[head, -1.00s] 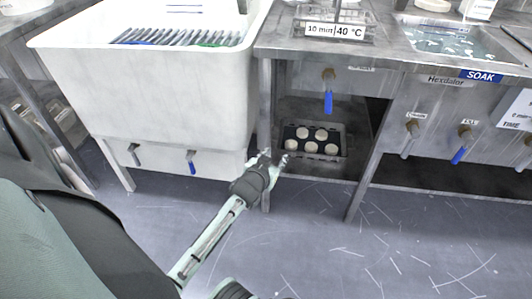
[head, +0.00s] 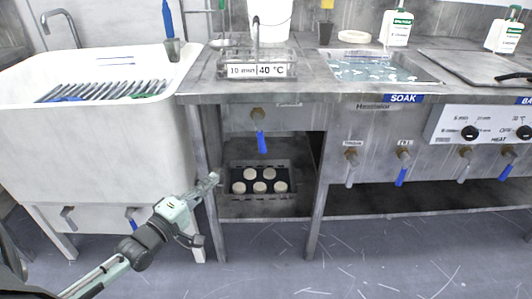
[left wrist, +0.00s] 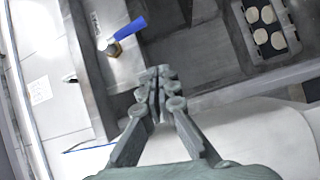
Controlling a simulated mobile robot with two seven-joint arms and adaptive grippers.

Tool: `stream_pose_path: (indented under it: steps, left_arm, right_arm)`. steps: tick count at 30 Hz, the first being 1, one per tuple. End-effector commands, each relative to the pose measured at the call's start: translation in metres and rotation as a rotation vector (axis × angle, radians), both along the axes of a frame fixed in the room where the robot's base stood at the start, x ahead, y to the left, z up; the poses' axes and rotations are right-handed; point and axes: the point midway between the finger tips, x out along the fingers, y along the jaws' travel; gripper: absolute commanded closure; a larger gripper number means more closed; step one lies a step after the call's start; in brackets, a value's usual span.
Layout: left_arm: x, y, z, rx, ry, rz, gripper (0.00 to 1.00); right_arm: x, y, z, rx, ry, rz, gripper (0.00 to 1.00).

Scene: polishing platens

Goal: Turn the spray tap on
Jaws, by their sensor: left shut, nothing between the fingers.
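A brass tap with a blue lever (head: 262,142) is on the front of the steel station marked "10 min 40 °C", its lever hanging straight down. It also shows in the left wrist view (left wrist: 128,29). No spray label is readable, so I cannot tell whether this is the spray tap. My left gripper (head: 212,181) is below and left of that tap, beside the station's front leg, and does not touch the tap. In the left wrist view its fingers (left wrist: 156,80) are together and empty. My right gripper is out of view.
A white sink (head: 100,130) stands at the left, with taps under it. A black tray of pale discs (head: 258,189) sits on the low shelf. Grey and blue levers (head: 401,176) line the soak bench at right. The floor in front is clear.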

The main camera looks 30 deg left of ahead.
Motion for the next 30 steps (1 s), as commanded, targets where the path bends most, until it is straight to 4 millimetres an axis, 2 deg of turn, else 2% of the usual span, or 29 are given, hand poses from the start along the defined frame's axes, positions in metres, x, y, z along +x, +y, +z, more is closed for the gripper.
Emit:
stream_pose_path:
  steps: [3,8,11,22,30]
  left_arm:
    - [-0.011,0.001,0.017,-0.202,-0.045,-0.028,1.0]
    - [-0.004,0.002,0.025,-0.28,-0.064,-0.035,1.0]
    - [0.011,0.001,0.027,-0.278,-0.067,-0.035,1.0]
    - [0.088,-0.001,0.033,-0.276,-0.065,-0.033,1.0]
    - [0.111,-0.027,0.036,-0.277,-0.061,-0.033,1.0]
  right_arm:
    - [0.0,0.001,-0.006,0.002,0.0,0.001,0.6]
    - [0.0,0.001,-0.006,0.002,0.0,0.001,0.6]
    - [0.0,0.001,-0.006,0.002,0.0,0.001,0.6]
    - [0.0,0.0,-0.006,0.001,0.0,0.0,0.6]
    - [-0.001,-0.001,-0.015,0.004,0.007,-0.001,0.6]
